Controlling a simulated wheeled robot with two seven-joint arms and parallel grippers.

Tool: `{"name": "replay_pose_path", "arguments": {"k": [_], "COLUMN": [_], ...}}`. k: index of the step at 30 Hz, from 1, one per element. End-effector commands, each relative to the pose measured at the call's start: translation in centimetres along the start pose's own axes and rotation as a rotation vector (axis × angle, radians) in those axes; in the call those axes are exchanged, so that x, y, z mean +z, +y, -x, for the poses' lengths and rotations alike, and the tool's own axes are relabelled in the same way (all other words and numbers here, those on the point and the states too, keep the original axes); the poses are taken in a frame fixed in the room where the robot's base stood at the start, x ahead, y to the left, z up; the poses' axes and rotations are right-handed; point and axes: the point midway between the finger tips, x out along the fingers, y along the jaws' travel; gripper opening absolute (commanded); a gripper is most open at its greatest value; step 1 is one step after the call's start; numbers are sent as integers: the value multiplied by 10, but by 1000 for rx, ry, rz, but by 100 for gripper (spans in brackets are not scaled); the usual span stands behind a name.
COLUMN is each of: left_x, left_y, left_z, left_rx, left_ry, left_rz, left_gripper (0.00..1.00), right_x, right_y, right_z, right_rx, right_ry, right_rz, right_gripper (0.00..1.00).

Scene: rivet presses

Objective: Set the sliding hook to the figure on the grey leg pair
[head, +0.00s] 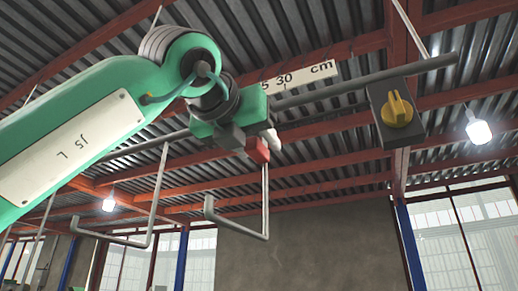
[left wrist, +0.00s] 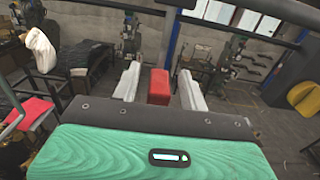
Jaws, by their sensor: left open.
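My left gripper (head: 254,141) is up at the overhead rail (head: 360,84), with its fingers open. The red block (head: 258,150) of the sliding hook (head: 266,205) is at the fingers, and the grey hook rod hangs down below it. In the left wrist view the red block (left wrist: 158,86) sits between the two spread pale fingers (left wrist: 160,88), with a gap visible on both sides. A white scale strip (head: 310,79) above the rail shows "30" and "cm"; my arm hides its left part. I cannot make out a grey leg pair or its figure. My right gripper is not in view.
A dark box with a yellow knob (head: 397,110) is at the rail's right end. Another grey hook (head: 152,200) hangs to the left. In the left wrist view, machines (left wrist: 236,52) stand on the floor below, and a white bag-like thing (left wrist: 40,48) is at left.

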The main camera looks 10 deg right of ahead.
Motion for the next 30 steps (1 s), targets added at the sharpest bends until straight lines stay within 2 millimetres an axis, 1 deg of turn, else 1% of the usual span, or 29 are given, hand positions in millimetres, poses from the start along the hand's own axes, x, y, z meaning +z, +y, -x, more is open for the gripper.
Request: {"name": "replay_pose_path", "arguments": {"k": [1, 6, 12, 15, 18, 21, 30], "left_x": [-4, -5, -4, -2, -2, -1, 0], "left_y": [0, 0, -1, -1, -1, -1, -1], "left_z": [11, 51, 93, 108, 117, 122, 123], "left_rx": [0, 0, 0, -1, 0, -1, -1], "left_ry": [-4, -5, -4, -3, -2, -2, -1], "left_rz": [-1, 0, 0, -1, 0, 0, 0], "left_gripper": [44, 44, 44, 44, 44, 44, 44], "right_x": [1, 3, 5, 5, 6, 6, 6], "right_y": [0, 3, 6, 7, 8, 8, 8], "right_z": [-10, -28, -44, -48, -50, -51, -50], "right_rx": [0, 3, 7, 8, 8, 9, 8], "right_ry": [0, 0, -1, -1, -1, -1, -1], "right_rz": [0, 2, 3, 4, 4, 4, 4], "right_gripper": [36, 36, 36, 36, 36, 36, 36]}}
